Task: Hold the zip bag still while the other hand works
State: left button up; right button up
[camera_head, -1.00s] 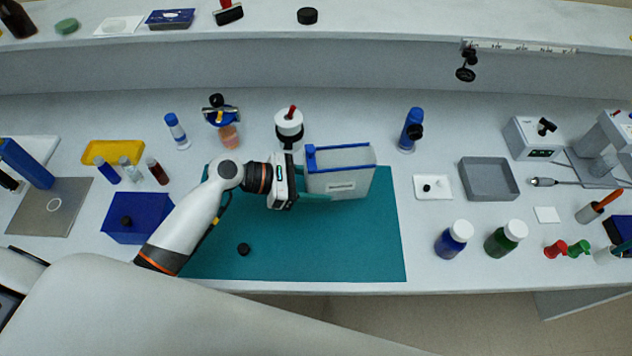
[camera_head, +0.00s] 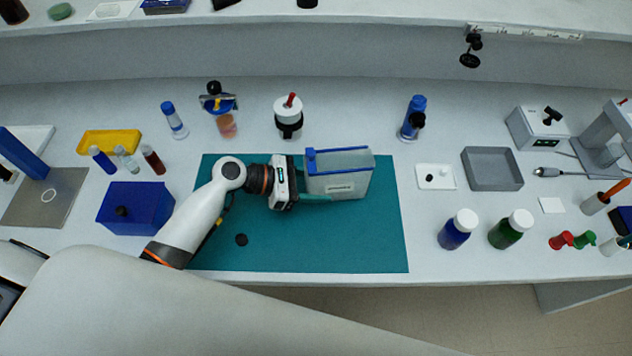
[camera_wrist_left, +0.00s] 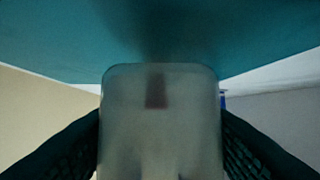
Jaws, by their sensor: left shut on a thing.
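The zip bag (camera_head: 340,177) is a pale, translucent upright pouch with a blue zip strip along its top and a small label on its front. It stands over the teal mat (camera_head: 320,240). My left gripper (camera_head: 312,180) is shut on its left side. In the left wrist view the bag (camera_wrist_left: 160,120) fills the middle between the two dark fingers, with a dark reddish patch on it. Whether the bag's bottom touches the mat cannot be told. My right gripper is in neither view.
A blue box (camera_head: 135,208) stands left of the mat. A white dish (camera_head: 436,177), a grey tray (camera_head: 493,168) and blue (camera_head: 455,230) and green (camera_head: 511,230) bottles stand to the right. The mat's right front is clear.

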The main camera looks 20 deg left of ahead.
pick_arm(q)
jog(key=shift+f+b, duration=0.75)
jog(key=shift+f, duration=0.75)
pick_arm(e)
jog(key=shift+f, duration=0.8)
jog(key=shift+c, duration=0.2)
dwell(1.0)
